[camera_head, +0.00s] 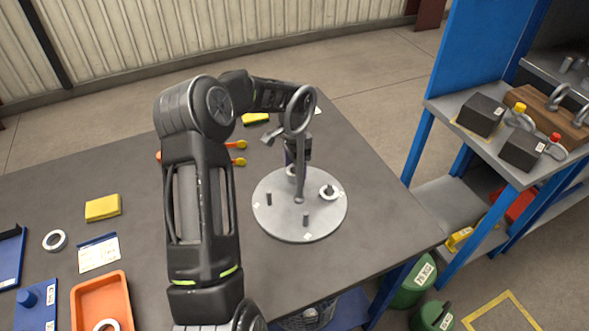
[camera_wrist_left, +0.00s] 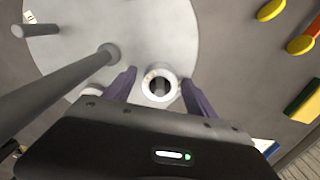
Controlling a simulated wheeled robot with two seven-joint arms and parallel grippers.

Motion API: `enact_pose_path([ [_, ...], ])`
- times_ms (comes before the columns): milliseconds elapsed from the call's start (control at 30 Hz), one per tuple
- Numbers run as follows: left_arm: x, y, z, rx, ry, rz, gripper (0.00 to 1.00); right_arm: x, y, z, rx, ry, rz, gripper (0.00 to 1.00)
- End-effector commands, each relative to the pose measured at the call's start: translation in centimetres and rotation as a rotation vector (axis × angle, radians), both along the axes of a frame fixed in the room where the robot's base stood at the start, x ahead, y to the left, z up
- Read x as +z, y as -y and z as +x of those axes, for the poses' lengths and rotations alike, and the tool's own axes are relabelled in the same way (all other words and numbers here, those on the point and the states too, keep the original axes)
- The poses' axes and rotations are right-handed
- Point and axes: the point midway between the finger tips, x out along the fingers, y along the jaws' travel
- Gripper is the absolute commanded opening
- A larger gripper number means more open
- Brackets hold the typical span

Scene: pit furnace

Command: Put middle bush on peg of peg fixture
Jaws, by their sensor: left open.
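The peg fixture (camera_head: 275,222) is a round grey plate with short upright pegs and a tall central post topped by a ring. One white bush (camera_head: 328,191) sits around the plate's right peg. Another white bush (camera_wrist_left: 159,85) is at the far side of the plate, partly hidden by my gripper in the head view; its hole looks dark grey inside. My left gripper (camera_head: 292,160) is above the far side of the plate. In the left wrist view its purple fingers (camera_wrist_left: 160,92) are open, one on each side of this bush. My right gripper is out of view.
The central post (camera_wrist_left: 60,82) stands close beside my left gripper. Another white ring (camera_head: 55,240) lies on the table at left, and one (camera_head: 105,325) is in the orange tray (camera_head: 98,287). Yellow blocks and orange-handled tools lie nearby. A blue shelf (camera_head: 495,130) stands right.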

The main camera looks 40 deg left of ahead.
Motion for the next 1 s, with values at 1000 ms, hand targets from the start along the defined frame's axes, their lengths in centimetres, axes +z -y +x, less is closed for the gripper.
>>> enact_pose_path([
  [1000,7.8,0.0,0.0,0.0,0.0,0.001,0.65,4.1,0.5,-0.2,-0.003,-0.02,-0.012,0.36],
])
